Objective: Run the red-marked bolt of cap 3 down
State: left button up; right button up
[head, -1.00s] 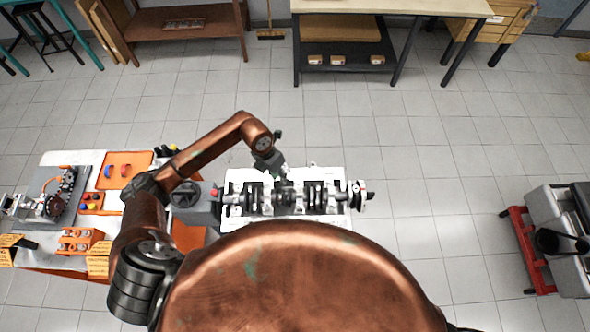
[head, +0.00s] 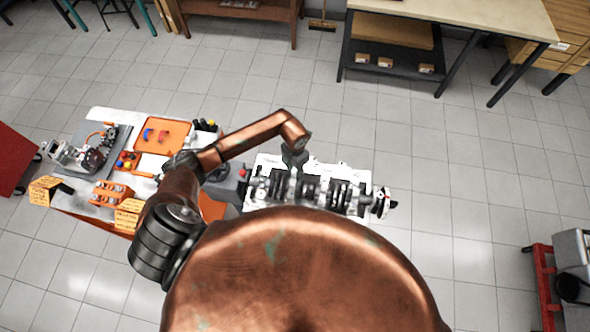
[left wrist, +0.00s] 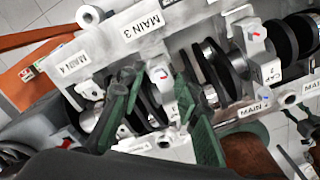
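The white engine block (head: 262,163) lies with several dark crankshaft throws and caps showing. In the left wrist view, labels read MAIN 4 (left wrist: 62,62) and MAIN 3 (left wrist: 140,25). A light cap with a red mark (left wrist: 163,75) sits between my left gripper's green fingers (left wrist: 156,78). Its own label is not readable, and its bolt cannot be made out clearly. The left gripper (head: 296,172) is over the left half of the block, fingers apart; contact with the cap cannot be told. Another red-marked cap (left wrist: 255,36) stands further right, near a CAP label. The right gripper is not seen.
Left of the block, a bench (head: 100,115) holds an orange tray (head: 160,138), orange block holders (head: 112,193) and a small machine (head: 85,155). A red cart (head: 545,285) stands at the right. A table (head: 455,15) is at the back. Tiled floor between is clear.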

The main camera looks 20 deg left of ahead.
pick_arm(q)
jog(key=shift+c, duration=0.7)
grip_shut()
